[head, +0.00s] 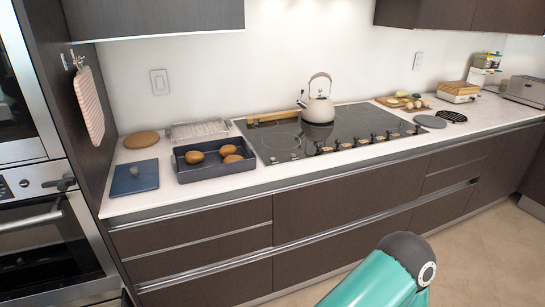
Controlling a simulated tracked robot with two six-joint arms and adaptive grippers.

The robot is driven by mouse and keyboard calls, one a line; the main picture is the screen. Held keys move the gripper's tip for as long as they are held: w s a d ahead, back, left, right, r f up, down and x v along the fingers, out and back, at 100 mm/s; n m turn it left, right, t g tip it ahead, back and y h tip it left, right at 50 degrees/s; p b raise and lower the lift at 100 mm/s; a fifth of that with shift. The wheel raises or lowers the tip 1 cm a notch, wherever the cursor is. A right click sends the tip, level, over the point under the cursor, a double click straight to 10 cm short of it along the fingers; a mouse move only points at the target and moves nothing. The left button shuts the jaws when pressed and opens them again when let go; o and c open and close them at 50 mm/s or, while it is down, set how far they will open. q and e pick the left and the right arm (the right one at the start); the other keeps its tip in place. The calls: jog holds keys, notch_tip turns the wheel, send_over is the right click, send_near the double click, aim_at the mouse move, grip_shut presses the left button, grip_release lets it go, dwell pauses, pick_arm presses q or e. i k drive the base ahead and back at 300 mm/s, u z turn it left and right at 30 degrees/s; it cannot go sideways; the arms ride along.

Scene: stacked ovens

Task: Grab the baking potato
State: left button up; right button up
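Three brown baking potatoes lie in a dark blue-grey baking dish (183,173) on the counter, left of the cooktop. One potato (194,157) is at the left of the dish, one potato (228,150) at the back right, and one potato (233,159) at the front right. Neither gripper is in view. A teal and dark grey arm link of mine shows at the bottom right, well below and apart from the dish.
A blue board (135,178) and a round wooden board (141,140) lie left of the dish; a wire rack (198,130) is behind it. A kettle (318,108) stands on the cooktop (285,141). Stacked ovens (42,222) are at the left. Floor is clear at bottom right.

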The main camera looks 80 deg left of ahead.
aim_at(230, 158)
jog(key=z, duration=0.05)
jog(key=i, duration=1.85)
jog(key=u, duration=2.1)
jog(key=i, duration=0.15)
jog(key=u, duration=2.2)
jog(key=i, duration=1)
jog(key=z, duration=0.1)
